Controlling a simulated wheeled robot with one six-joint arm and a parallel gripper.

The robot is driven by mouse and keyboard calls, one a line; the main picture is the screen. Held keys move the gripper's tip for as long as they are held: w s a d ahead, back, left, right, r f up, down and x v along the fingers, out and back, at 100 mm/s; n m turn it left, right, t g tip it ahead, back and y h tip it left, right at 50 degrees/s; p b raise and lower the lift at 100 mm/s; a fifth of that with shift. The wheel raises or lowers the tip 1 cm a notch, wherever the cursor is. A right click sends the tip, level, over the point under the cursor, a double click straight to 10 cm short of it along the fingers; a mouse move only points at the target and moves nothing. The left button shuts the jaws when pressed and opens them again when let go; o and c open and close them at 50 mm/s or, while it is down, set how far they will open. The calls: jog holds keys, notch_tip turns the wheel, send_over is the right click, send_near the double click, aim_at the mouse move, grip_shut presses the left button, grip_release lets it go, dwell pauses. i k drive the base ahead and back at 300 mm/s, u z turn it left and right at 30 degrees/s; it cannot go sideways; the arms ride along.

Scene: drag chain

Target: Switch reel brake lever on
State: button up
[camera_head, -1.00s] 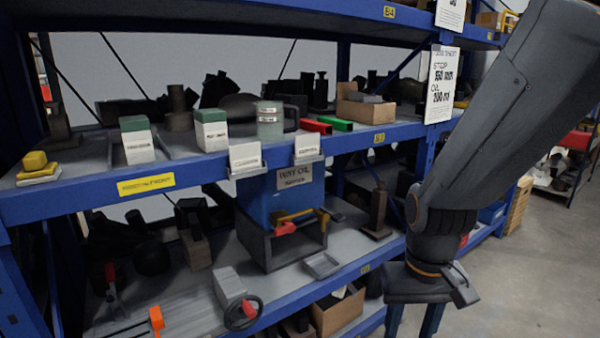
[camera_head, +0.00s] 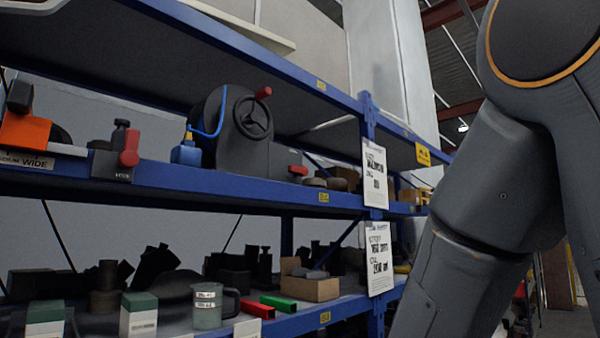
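A dark grey reel (camera_head: 208,115) stands on the middle shelf, with a black handwheel (camera_head: 253,118) on its front and a red knob (camera_head: 263,93) on the wheel's rim. A grey box (camera_head: 272,160) with a small red piece (camera_head: 298,170) sits at the reel's lower right. A black block with a red lever (camera_head: 129,147) stands farther left on the same shelf. I cannot tell which red part is the reel brake lever, or its position. My gripper is out of view; only my arm's grey links show at right.
A blue block (camera_head: 186,152) with a blue hose stands left of the reel. An orange device (camera_head: 26,132) is at far left. The lower shelf holds green-topped boxes, a grey jug (camera_head: 208,306) and a cardboard box (camera_head: 309,285). A blue upright (camera_head: 369,150) carries paper signs.

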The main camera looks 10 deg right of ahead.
aim_at(298, 171)
jog(key=u, duration=0.8)
jog(key=i, duration=0.4)
jog(key=z, duration=1.4)
